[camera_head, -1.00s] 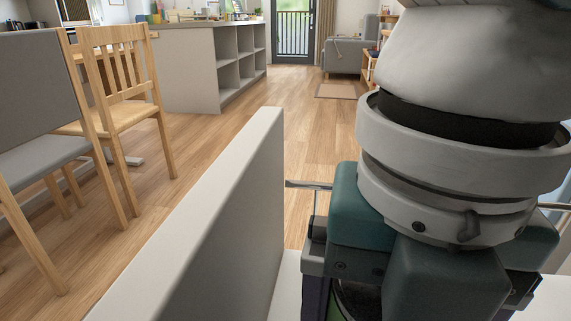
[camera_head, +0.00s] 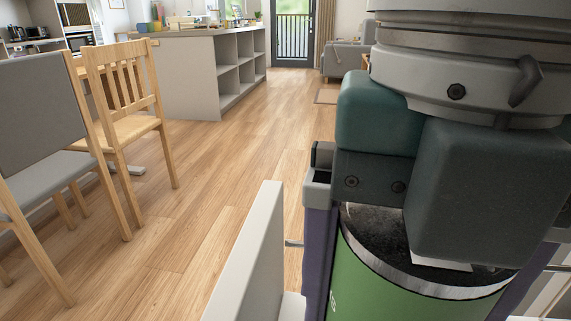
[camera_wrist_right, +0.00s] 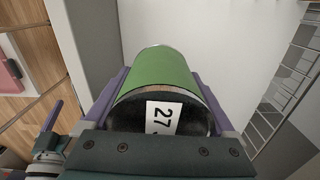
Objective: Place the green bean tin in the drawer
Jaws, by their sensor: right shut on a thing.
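The green bean tin (camera_head: 400,285) is upright at the lower right of the head view, its dark lid with a silver rim partly hidden by my gripper. My right gripper (camera_head: 420,300) is shut on it, with a purple finger on either side. In the right wrist view the tin (camera_wrist_right: 162,72) shows a white tag marked 27 on its end. Pale walls and a white surface, which look like the drawer (camera_wrist_right: 235,45), lie beyond the tin; I cannot tell whether it touches them. My left gripper (camera_wrist_right: 52,118) shows partly at the lower left of that view; its opening is unclear.
A pale upright panel (camera_head: 247,262) stands just left of the tin in the head view. A dark wire grid (camera_wrist_right: 292,80) is at the right of the wrist view. Wooden chairs (camera_head: 125,100) stand at left, a shelved counter (camera_head: 205,70) farther back. The floor between is clear.

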